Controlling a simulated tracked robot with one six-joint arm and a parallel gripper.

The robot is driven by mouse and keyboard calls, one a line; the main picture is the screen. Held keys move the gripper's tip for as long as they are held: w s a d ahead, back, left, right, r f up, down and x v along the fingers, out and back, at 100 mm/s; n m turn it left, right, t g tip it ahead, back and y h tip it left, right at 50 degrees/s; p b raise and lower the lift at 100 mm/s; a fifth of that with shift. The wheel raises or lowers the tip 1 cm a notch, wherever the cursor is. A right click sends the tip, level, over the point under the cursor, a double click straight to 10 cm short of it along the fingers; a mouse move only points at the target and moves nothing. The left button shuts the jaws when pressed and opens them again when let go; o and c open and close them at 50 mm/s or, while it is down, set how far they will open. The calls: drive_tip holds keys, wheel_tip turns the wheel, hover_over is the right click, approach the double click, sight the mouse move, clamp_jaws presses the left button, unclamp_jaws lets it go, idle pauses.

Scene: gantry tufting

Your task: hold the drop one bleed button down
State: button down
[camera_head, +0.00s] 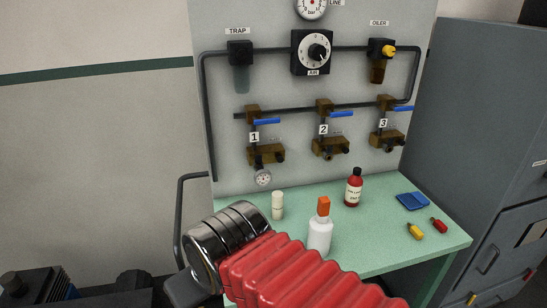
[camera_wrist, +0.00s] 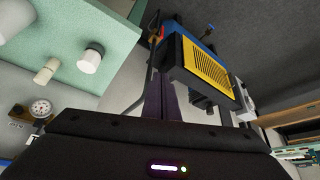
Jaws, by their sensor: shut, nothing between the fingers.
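Drop one is on the grey wall panel in the head view, marked by the 1 label (camera_head: 254,137). It has a blue lever (camera_head: 267,121), a brass block (camera_head: 262,156) with dark fittings, and a small gauge (camera_head: 263,177) hanging below. I cannot tell the bleed button apart from the dark fittings. The gauge also shows in the wrist view (camera_wrist: 41,107), at the left. My gripper (camera_wrist: 165,76) shows in the wrist view as dark, close-set fingers, shut and empty. It is apart from drop one. In the head view my red-sleeved arm hides the bench front.
The green bench (camera_head: 377,236) holds a cream cylinder (camera_head: 277,205), an orange-capped white bottle (camera_head: 320,234), a red bottle (camera_head: 353,188), a blue tray (camera_head: 412,201) and small tools. Drops two (camera_head: 328,143) and three (camera_head: 386,137) stand right of drop one. Grey cabinets (camera_head: 482,130) close the right side.

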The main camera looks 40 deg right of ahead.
drive_tip(key=shift+w, duration=0.25)
drive_tip(key=w+d+m+t+y, duration=0.1)
drive_tip(key=w+d+m+y, duration=0.1)
drive_tip(key=w+d+m, duration=0.9)
drive_tip(key=w+d+f+m+t+h, duration=0.1)
drive_tip(key=d+m+t+h, duration=0.2)
drive_tip(key=d, duration=2.3)
drive_tip(key=m, duration=0.2)
drive_tip(key=shift+w+d+m, duration=0.15)
drive_tip(key=shift+d+m, duration=0.15)
drive_tip(key=shift+m, duration=0.1)
